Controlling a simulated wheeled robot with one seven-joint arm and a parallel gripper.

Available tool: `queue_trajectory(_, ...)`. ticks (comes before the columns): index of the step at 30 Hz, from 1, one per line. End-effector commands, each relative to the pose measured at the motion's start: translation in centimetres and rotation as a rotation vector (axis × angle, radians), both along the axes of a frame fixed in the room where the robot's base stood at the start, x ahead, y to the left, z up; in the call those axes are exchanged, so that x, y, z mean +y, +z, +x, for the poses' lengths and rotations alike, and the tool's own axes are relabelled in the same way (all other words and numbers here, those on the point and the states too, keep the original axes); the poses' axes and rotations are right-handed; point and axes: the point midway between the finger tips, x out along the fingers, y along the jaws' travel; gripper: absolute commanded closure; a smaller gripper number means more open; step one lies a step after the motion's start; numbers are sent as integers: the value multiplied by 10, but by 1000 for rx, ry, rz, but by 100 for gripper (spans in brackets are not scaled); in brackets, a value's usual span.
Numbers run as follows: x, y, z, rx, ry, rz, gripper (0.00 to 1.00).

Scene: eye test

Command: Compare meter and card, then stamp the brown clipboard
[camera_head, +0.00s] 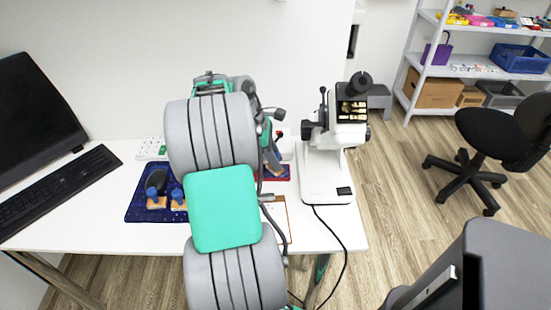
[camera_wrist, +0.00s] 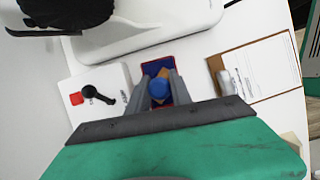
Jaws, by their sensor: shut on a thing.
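My gripper (camera_wrist: 159,90) is shut on a stamp with a blue knob (camera_wrist: 158,88) and a wooden part. It is over or on a small red-edged blue pad (camera_wrist: 152,67); I cannot tell whether the stamp touches it. The pad also shows in the head view (camera_head: 282,174), beside my arm. The brown clipboard (camera_wrist: 300,88) lies to the right in the wrist view, with white paper and a metal clip; in the head view my arm partly hides it (camera_head: 287,204). A white optical instrument (camera_head: 322,182), perhaps the meter, stands on the desk. I cannot make out the card.
A navy mat (camera_head: 136,210) with other blue-knobbed stamps (camera_head: 178,198) lies left of my arm. A keyboard (camera_head: 62,192) and dark screen (camera_head: 32,105) are farther left. A white box with a red mark and black lever (camera_wrist: 95,98) lies near the gripper. A chair (camera_head: 505,140) stands right.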

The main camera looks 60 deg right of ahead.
Motion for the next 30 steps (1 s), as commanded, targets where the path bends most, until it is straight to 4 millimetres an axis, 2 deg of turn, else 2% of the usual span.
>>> queue_trajectory(8,2,-1,-1,4,0,7,100)
queue_trajectory(30,1,53,0,1,-1,2,100)
